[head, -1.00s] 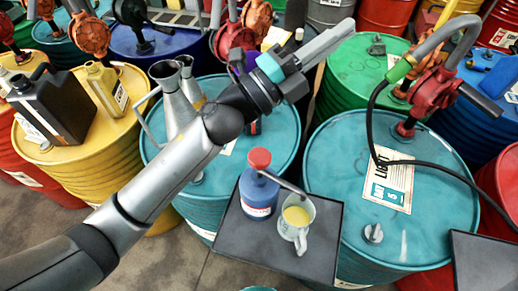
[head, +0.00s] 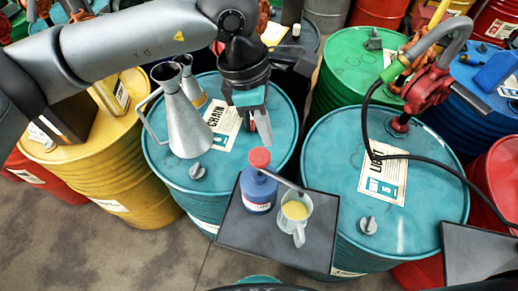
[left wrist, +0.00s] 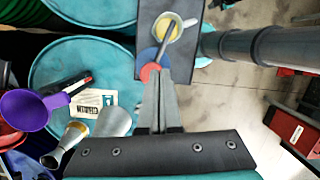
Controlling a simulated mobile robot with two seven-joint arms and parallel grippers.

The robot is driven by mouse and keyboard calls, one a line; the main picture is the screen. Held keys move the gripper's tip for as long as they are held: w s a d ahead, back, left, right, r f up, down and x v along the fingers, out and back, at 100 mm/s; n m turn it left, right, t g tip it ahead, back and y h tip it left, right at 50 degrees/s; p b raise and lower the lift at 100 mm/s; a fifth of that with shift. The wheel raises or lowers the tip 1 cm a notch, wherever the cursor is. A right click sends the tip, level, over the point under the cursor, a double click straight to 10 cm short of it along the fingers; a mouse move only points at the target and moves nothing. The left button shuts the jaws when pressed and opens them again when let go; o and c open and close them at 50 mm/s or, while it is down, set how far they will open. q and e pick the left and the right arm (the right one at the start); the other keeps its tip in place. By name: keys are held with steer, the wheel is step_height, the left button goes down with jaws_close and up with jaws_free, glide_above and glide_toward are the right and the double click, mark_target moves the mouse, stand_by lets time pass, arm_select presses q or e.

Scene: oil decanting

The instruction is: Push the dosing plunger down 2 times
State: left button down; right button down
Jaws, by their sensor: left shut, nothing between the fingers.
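The dosing bottle (head: 257,192) is blue with a red plunger head (head: 260,158) on top. It stands upright on a dark grey tray (head: 235,232). Its grey spout (head: 284,182) reaches over a small clear jug (head: 299,232) holding pale yellow liquid. My left gripper (head: 264,139) points down, shut and empty, with its fingertips close above the plunger head in the picture. In the left wrist view the fingertips (left wrist: 160,72) overlap the red plunger head (left wrist: 148,73); I cannot tell whether they touch. My right gripper is not in view.
Teal drums (head: 385,200) stand behind and beside the tray. Metal pouring cans (head: 180,115) stand left of my left gripper. A red pump (head: 428,85) with a black hose stands at right. Bare floor (head: 150,258) lies at lower left.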

mark_target(257, 155)
arm_select(q)
steer(key=w+a, duration=0.1)
steer(key=a+y, duration=0.1)
steer(key=shift+w+a+r+t, duration=0.2)
steer(key=shift+w+a+t, duration=0.15)
steer(key=shift+t, duration=0.05)
steer(key=shift+f, duration=0.15)
steer(key=shift+s+d+f+b, duration=0.15)
steer(key=shift+f+b, duration=0.5)
steer(key=shift+f, duration=1.05)
steer(key=shift+w+d+f+b, duration=0.1)
steer(key=shift+d+f+b, duration=0.35)
steer(key=shift+f, duration=1.2)
steer(key=shift+a+f, duration=0.1)
steer(key=shift+a, duration=0.1)
